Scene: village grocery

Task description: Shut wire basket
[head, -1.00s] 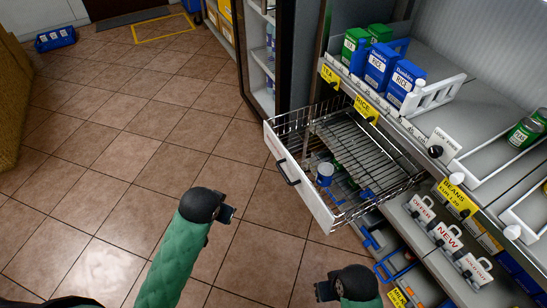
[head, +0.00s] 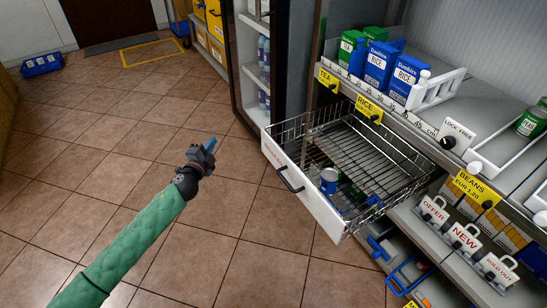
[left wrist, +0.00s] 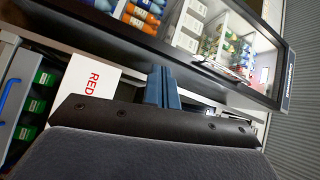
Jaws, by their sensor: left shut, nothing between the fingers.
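The wire basket (head: 385,195) is pulled out from under the shelf at the right in the head view. Its white front panel (head: 325,213) faces left and carries a black handle (head: 290,180). My right gripper is out of view.
Rice boxes (head: 380,66) stand on the shelf above the basket. A glass-fronted cabinet (head: 262,60) stands behind it. Blue-handled baskets (head: 405,278) are below at the right. The tiled floor around my left arm is clear.

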